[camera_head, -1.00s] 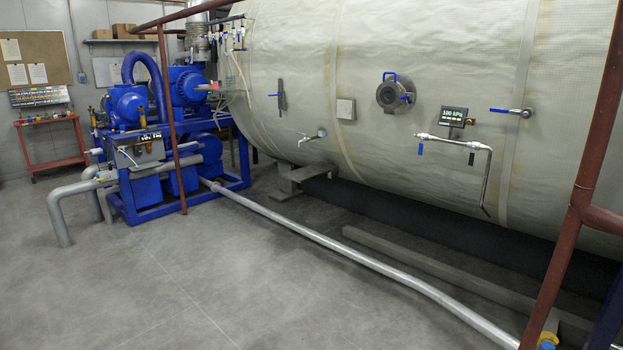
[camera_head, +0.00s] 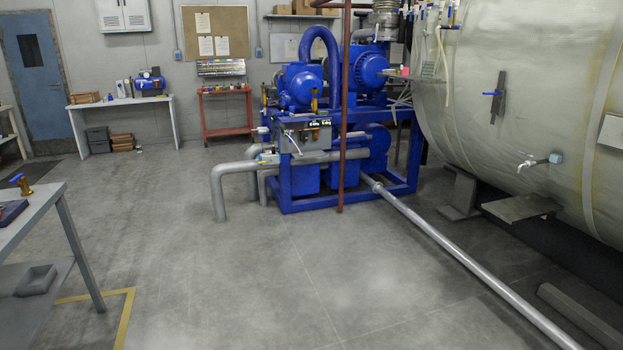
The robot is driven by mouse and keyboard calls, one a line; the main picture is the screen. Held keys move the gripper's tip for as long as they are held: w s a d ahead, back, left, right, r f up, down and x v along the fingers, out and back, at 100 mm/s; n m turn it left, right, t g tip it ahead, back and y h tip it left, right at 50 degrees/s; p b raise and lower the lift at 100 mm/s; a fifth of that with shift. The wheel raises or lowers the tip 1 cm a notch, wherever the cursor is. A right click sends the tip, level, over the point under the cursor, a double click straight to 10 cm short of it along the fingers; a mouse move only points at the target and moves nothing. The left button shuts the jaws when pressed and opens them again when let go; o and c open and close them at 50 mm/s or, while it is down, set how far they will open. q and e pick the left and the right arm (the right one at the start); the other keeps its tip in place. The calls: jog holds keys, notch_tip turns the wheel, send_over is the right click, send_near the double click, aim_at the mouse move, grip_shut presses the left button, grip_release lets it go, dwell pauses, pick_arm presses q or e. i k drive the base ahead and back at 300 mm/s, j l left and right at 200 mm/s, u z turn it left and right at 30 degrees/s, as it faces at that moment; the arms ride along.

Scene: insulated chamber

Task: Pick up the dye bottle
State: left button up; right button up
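I cannot make out a dye bottle for certain. Small bottle-like items (camera_head: 122,88) stand on the white table (camera_head: 172,104) at the back left, beside a blue machine (camera_head: 150,82). They are too small to tell apart. Neither of my grippers is in view.
A grey workbench (camera_head: 50,205) with a brass valve stands at the near left. A blue pump unit (camera_head: 285,190) and a large insulated chamber (camera_head: 520,100) fill the middle and right. A silver pipe (camera_head: 435,235) runs low across the floor. The grey floor at centre left is open.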

aim_at(405, 65)
jog(key=i, duration=4.2)
jog(key=j+u, duration=0.05)
jog(key=j, duration=0.1)
